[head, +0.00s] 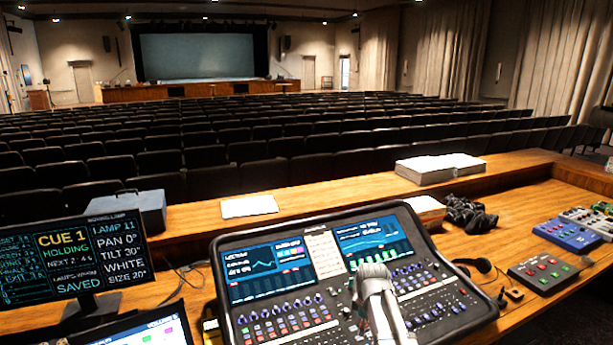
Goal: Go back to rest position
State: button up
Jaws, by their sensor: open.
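My gripper (373,274) is in the head view, over the middle of the mixing desk (253,315), with its grey end toward the screens. It is open, and I see nothing held in it. My pale arm runs from it down to the bottom edge of the picture. The desk has two lit screens, rows of knobs and faders. The gripper and arm hide some of its controls. I cannot tell whether the gripper touches the panel.
A monitor (72,258) reading "CUE 1" stands left, above a partly visible laptop (140,335). To the right are a headset (480,265), a button box (542,272) and a blue pedal (567,236). Papers (249,206) and a thick book (440,168) lie behind. Empty seats fill the hall.

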jog(key=s+f+m+b, duration=0.2)
jog(key=s+f+m, duration=0.1)
jog(key=s+m, duration=0.3)
jog(key=s+f+m+b, duration=0.3)
jog(key=s+m, duration=0.4)
jog(key=s, duration=0.2)
jog(key=shift+s+d+g, duration=0.2)
jog(key=shift+s+g, duration=0.05)
jog(key=shift+g, duration=0.15)
